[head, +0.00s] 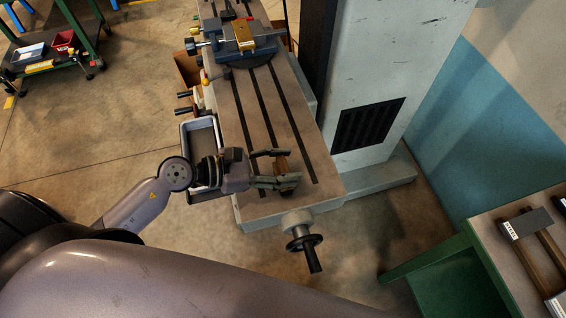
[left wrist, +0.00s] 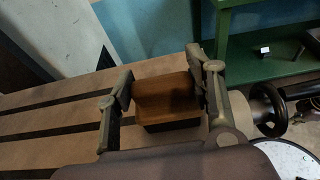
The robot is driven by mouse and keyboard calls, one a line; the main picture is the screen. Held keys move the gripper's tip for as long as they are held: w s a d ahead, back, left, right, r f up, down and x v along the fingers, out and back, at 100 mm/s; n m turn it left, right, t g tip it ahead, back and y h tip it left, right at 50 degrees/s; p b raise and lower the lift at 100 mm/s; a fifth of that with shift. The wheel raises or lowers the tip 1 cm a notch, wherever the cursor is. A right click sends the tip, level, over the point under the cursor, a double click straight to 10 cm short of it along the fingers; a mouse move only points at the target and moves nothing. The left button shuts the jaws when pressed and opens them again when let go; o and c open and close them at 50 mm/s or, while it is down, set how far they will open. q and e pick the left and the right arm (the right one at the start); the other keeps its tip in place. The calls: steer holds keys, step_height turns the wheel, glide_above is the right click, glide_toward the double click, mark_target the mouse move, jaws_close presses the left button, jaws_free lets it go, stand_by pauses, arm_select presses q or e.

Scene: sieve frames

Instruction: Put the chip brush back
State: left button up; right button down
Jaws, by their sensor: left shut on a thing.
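The chip brush (head: 282,165) has a brown wooden body. My left gripper (head: 277,169) is shut on it over the near end of the milling machine's slotted table (head: 277,118). In the left wrist view the wooden block of the brush (left wrist: 165,95) sits between the two fingers of the left gripper (left wrist: 163,98), with a dark part under it. I cannot tell whether the brush touches the table. A grey open tray (head: 184,127) is at the table's left side, partly hidden by my left arm. My right gripper is not in view.
A vise (head: 240,38) with a brass-coloured piece stands at the table's far end. A crank handle (head: 304,245) sticks out at the near end. The machine column (head: 390,70) rises on the right. A green bench (head: 480,262) is at lower right. The table's middle is clear.

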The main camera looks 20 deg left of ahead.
arm_select(q)
steer(key=o, duration=1.1)
steer(key=shift+o, duration=0.6)
steer(key=shift+r, duration=0.1)
steer(key=b+v, duration=0.4)
steer(key=v, duration=0.8)
steer(key=shift+r, duration=0.15)
steer(key=shift+a, duration=0.1)
